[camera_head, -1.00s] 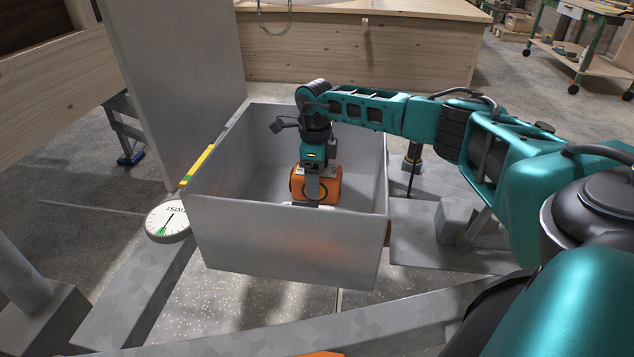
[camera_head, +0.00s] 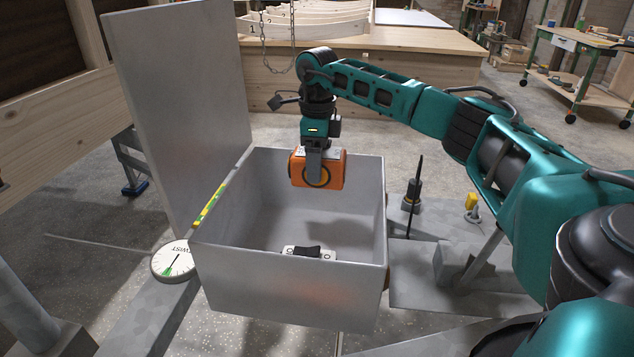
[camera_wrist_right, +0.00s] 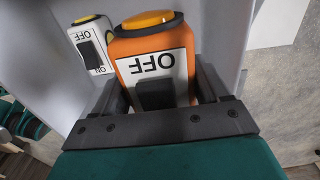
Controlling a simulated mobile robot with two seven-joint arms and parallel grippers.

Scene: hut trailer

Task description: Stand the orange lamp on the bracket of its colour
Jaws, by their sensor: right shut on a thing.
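The orange lamp (camera_head: 334,172) is a boxy block held up in the upper part of the open grey metal box (camera_head: 290,280), above its floor. My right gripper (camera_head: 314,172) is shut on it from above. In the right wrist view the orange lamp (camera_wrist_right: 150,55) sits between the fingers (camera_wrist_right: 163,95), showing an amber dome, an "OFF" label and a black switch. A white piece with a black switch (camera_head: 308,252) lies on the box floor. The wrist view shows a white unit (camera_wrist_right: 88,42) with an amber dome. No orange bracket is clearly visible. My left gripper is out of view.
The raised grey lid (camera_head: 180,110) stands at the box's left. A round dial marked TWIST (camera_head: 173,262) is by the left corner. Right of the box are a black upright rod (camera_head: 412,190) and a small yellow piece (camera_head: 471,201). A wooden bench (camera_head: 390,75) stands behind.

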